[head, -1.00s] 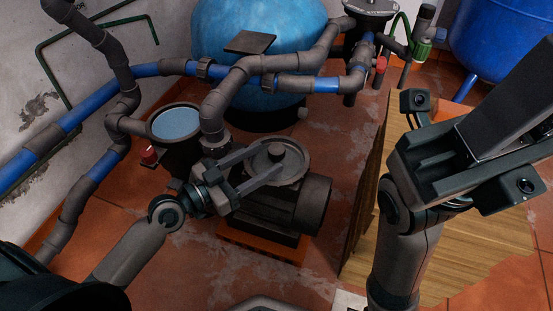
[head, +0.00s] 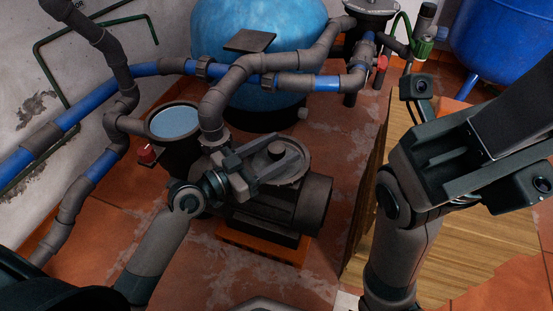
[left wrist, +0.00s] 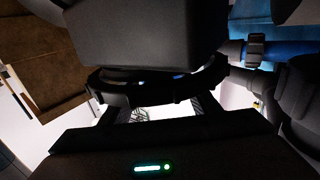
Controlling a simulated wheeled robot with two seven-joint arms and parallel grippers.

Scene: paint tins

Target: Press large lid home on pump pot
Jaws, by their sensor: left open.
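The pump pot (head: 173,121) stands open at left centre in the head view, with pale blue water showing inside its dark rim. The large lid (head: 292,172) is a grey disc with a central knob (head: 277,150). It lies flat above the pump's motor (head: 312,205), to the right of the pot. My left gripper (head: 280,157) is open, its two fingers reaching over the lid, one on either side of the knob. I cannot tell whether they touch it. In the left wrist view a dark curved rim (left wrist: 160,90) crosses beyond the fingers. My right gripper (head: 480,150) is raised at the right; its jaws are unclear.
Grey and blue pipes (head: 325,83) run behind and above the pot. A big blue tank (head: 280,35) stands behind them. A small red knob (head: 147,152) is beside the pot. A wooden surface (head: 440,265) is at the right. Bare tiled floor (head: 215,265) lies in front.

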